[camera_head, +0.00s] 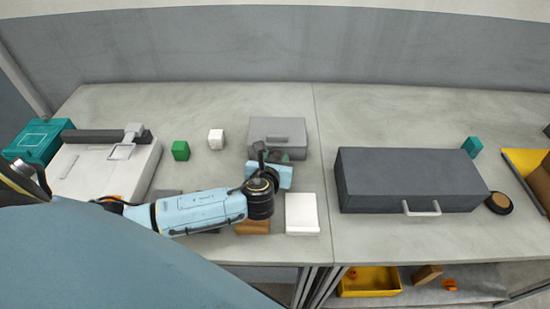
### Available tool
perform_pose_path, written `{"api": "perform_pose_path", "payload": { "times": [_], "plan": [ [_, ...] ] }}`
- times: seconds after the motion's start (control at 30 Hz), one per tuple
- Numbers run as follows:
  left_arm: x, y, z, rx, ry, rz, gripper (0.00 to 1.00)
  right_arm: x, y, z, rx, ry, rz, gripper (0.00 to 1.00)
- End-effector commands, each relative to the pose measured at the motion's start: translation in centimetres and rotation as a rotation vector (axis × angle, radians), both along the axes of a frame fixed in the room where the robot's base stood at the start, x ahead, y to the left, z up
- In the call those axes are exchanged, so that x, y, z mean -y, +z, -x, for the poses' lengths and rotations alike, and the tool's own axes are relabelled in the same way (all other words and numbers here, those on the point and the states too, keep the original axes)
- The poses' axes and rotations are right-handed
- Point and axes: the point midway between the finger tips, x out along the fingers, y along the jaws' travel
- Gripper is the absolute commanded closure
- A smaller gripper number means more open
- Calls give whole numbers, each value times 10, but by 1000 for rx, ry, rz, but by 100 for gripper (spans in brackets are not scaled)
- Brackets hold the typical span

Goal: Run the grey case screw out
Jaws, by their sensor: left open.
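A light grey case (290,127) with a raised bar on its top lies on the table, left of the seam between the two table tops. My left arm reaches in from the left. Its gripper (272,155) is open at the near side of the grey case, and it covers part of the case's near edge. I cannot tell whether the fingers touch the case. No screw can be made out; the gripper hides that area. My right gripper is not in view.
A white block (302,214) and a brown block (253,227) lie close to my left wrist. A green cube (181,151) and a white cube (216,139) stand further left. Bare table lies behind the grey case.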

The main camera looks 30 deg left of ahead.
Motion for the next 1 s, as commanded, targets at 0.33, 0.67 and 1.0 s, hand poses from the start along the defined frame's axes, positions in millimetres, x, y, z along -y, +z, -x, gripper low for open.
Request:
{"api": "perform_pose_path", "payload": {
  "times": [0.33, 0.67, 1.0],
  "plan": [
    [0, 0, 0, 0, 0, 0, 93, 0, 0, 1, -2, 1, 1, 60],
    [2, 2, -1, -1, 70, 4, 100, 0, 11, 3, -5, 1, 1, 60],
    [7, 2, -5, -1, 360, 2, 100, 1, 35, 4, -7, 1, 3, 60]
  ]
}}
